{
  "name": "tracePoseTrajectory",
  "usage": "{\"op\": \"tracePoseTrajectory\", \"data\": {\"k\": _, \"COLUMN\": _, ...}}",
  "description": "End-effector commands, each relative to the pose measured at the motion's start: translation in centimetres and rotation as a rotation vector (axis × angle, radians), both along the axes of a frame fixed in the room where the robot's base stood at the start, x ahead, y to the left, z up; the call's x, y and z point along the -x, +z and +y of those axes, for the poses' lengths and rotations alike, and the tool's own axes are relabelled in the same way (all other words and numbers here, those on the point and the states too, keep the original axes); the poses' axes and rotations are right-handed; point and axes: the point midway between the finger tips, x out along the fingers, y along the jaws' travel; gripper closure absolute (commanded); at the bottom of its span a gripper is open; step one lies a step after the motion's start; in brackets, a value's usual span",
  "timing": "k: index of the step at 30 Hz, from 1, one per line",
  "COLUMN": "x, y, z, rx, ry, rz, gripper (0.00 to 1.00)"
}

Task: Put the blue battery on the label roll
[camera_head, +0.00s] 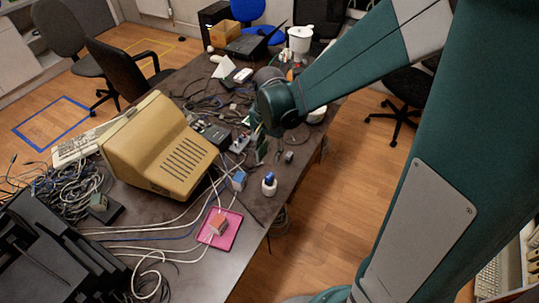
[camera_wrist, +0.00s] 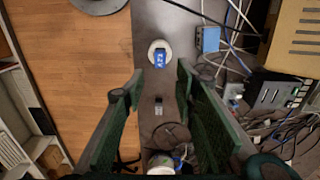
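A small blue block, which looks like the blue battery (camera_wrist: 161,58), rests on a round white thing that looks like the label roll (camera_wrist: 152,49). In the head view the blue battery (camera_head: 269,177) stands on top of the white label roll (camera_head: 269,189), near the table's right edge. My gripper (camera_wrist: 159,82) is open and empty, its two green fingers apart, with the roll and battery showing beyond the gap between the fingertips. In the head view my gripper (camera_head: 258,146) hangs over the table, farther back than the roll, partly hidden by my arm.
A small grey object (camera_head: 289,156) lies on the table (camera_head: 247,226) near its right edge. A blue box (camera_head: 239,180) stands left of the roll. A pink tray (camera_head: 233,232) holds a reddish block (camera_head: 218,225). A beige monitor (camera_head: 158,145) and cables crowd the left.

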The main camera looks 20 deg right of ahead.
Motion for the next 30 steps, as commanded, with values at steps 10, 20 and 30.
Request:
{"op": "tracePoseTrajectory", "data": {"k": 10, "x": 0.1, "y": 0.3, "z": -0.1, "rx": -0.001, "ry": 0.007, "rz": -0.006, "gripper": 0.71}}
{"op": "tracePoseTrajectory", "data": {"k": 20, "x": 1.4, "y": 3.3, "z": -0.6, "rx": -0.001, "ry": 0.084, "rz": -0.066, "gripper": 0.71}}
{"op": "tracePoseTrajectory", "data": {"k": 30, "x": 3.6, "y": 7.6, "z": -1.4, "rx": 0.009, "ry": 0.212, "rz": -0.170, "gripper": 0.71}}
